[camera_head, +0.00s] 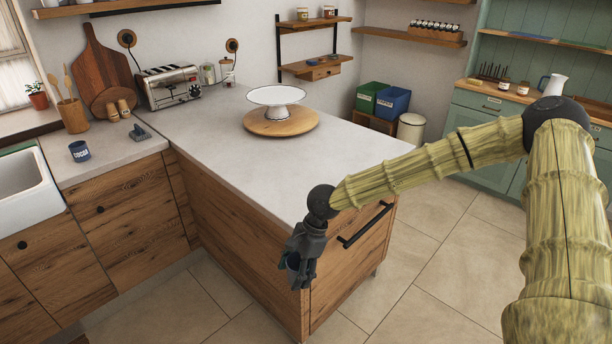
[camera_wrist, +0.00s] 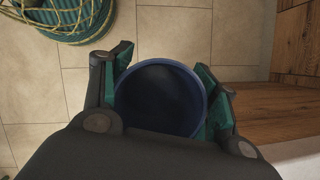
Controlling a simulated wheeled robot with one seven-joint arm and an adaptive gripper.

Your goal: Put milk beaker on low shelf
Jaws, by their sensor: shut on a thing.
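My gripper (camera_head: 297,272) is shut on a dark blue round beaker (camera_wrist: 160,98), its fingers on opposite sides. In the wrist view I look down into its open top; the inside is dark and no label shows.
The island counter (camera_head: 215,140) holds a cake stand (camera_head: 277,98) on a wooden board and a toaster (camera_head: 170,86). A blue cocoa mug (camera_head: 80,151) stands on the left counter. Tiled floor is open right of the island.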

